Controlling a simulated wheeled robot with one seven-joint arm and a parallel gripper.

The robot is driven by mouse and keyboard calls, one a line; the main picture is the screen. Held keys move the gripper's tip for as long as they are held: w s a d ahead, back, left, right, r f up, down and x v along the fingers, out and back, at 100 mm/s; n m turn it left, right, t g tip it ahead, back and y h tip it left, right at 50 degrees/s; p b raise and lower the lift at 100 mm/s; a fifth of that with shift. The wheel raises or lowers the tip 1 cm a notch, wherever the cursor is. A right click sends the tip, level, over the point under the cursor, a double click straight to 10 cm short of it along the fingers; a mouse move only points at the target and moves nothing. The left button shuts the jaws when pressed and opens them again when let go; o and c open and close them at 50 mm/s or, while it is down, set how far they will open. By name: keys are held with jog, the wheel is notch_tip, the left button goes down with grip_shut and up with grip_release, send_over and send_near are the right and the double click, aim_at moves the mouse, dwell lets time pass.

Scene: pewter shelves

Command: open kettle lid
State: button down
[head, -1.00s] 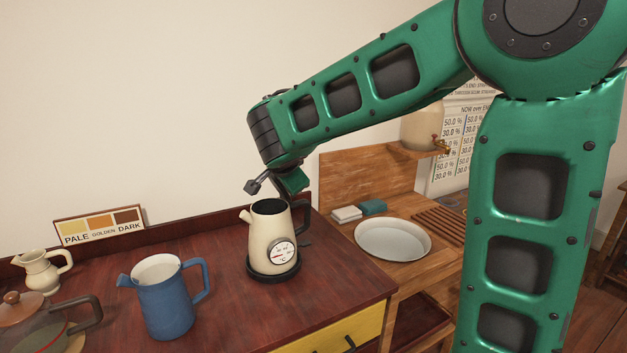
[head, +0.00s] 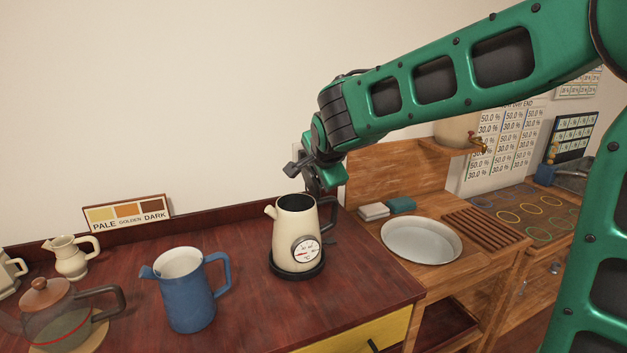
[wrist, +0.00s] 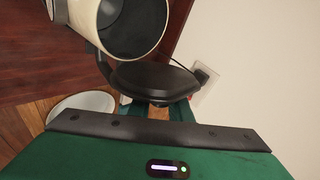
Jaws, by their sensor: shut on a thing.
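The cream kettle (head: 290,238) stands upright on its round black base (head: 297,270), with a dial on its front and a black handle (head: 329,215) at right. Its mouth (head: 295,202) is uncovered and dark inside; the wrist view also shows the open mouth (wrist: 134,26). A black rounded piece, which looks like the kettle lid (wrist: 152,80), is tilted up beside the mouth on the handle side. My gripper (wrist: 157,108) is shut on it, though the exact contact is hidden. In the head view my gripper (head: 318,182) is just above the handle.
A blue pitcher (head: 187,300), a glass teapot (head: 60,315) and a cream jug (head: 70,260) stand left on the dark red counter (head: 240,275). A colour sign (head: 127,213) stands at the back. A white basin (head: 421,240) and cloths (head: 385,209) lie right.

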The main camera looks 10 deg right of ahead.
aim_at(315, 179)
jog(key=c, duration=1.7)
grip_release()
jog(key=shift+f, duration=0.15)
jog(key=shift+o, duration=0.2)
jog(key=v, duration=1)
jog(key=shift+s+r, duration=0.25)
jog(key=shift+r, duration=0.1)
